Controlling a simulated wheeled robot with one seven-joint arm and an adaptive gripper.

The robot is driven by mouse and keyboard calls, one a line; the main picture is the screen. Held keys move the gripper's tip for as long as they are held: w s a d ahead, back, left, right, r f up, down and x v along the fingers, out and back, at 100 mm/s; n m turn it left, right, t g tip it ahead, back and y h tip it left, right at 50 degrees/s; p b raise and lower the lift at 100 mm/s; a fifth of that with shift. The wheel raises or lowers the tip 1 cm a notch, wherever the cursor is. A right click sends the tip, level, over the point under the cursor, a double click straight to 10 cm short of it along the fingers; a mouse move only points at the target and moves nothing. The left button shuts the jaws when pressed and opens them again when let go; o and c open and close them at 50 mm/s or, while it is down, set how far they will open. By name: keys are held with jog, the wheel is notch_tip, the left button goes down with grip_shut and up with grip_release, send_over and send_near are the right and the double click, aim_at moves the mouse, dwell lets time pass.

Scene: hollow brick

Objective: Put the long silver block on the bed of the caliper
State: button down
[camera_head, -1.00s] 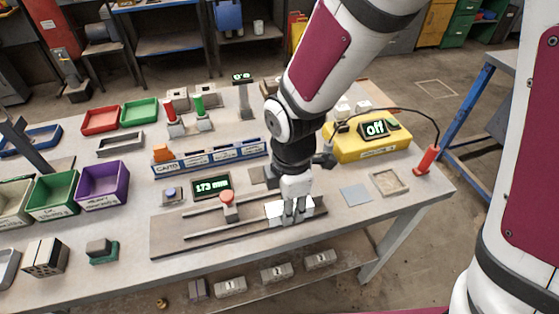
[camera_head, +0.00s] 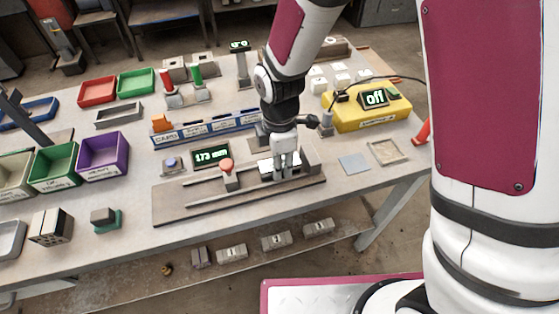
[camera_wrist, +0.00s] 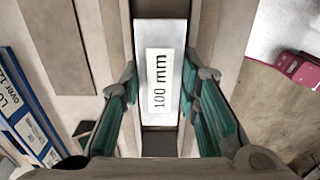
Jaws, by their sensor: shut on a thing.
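The long silver block (camera_wrist: 172,35) is in my gripper in the wrist view, with a "100 mm" label facing up. It lies lengthwise between the caliper's two rails in that view; I cannot tell whether it touches the bed. My gripper (camera_head: 285,174) is shut on the block, its green-padded fingers (camera_wrist: 160,108) on either side. In the head view the fingers point down over the right part of the caliper (camera_head: 180,206) and hide part of the block. The caliper's red-topped slider (camera_head: 227,167) stands left of my gripper. Its display (camera_head: 212,156) reads 173 mm.
A blue labelled rack (camera_head: 205,129) stands behind the caliper. A yellow box (camera_head: 366,115) with an "off" display is at the back right. A flat grey plate (camera_head: 354,164) and a shallow tray (camera_head: 388,151) lie to the right. A purple bin (camera_head: 103,153) is at the left.

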jog(key=c, duration=1.2)
grip_release()
jog(key=shift+f, duration=0.15)
notch_tip(320, 180, up, 12)
jog(key=s+d+r+m+t, duration=0.2)
jog(key=s+d+r+m, duration=0.3)
jog(key=d+r+m, duration=0.5)
jog(key=s+d+r+m+t, duration=0.2)
jog(key=s+d+r+m, duration=0.3)
jog(key=s+d+m, duration=0.3)
jog(key=shift+s+d+m+t, duration=0.25)
jog(key=shift+s+m+t, duration=0.05)
jog(key=shift+s+m, duration=1.2)
jog(key=shift+w, duration=0.1)
